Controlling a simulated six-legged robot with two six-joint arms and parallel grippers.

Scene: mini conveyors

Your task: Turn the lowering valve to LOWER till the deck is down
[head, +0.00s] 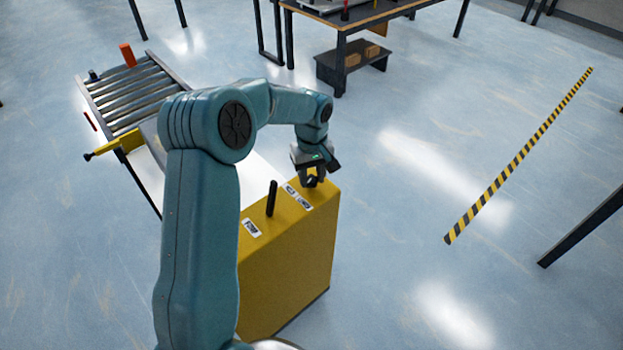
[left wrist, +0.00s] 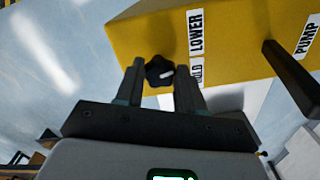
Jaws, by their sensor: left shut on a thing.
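The yellow pump box (head: 300,255) stands on the floor right of my left arm in the head view. The lowering valve, a small black knob (left wrist: 159,70) with a pale mark, is on its yellow face beside the LOWER label (left wrist: 196,35) and a second label that is partly hidden. My left gripper (left wrist: 160,82) is shut on the knob, one finger on each side. In the head view my left gripper (head: 313,182) is at the box's top and hides most of the knob. The white deck (head: 262,178) is partly hidden behind my arm. My right gripper is not in view.
A black lever (head: 272,198) stands up from the box near the PUMP label (head: 251,228). A roller conveyor (head: 130,92) is at the upper left. A table (head: 385,14) stands at the back. The floor right of the box is open, with a striped line (head: 520,155).

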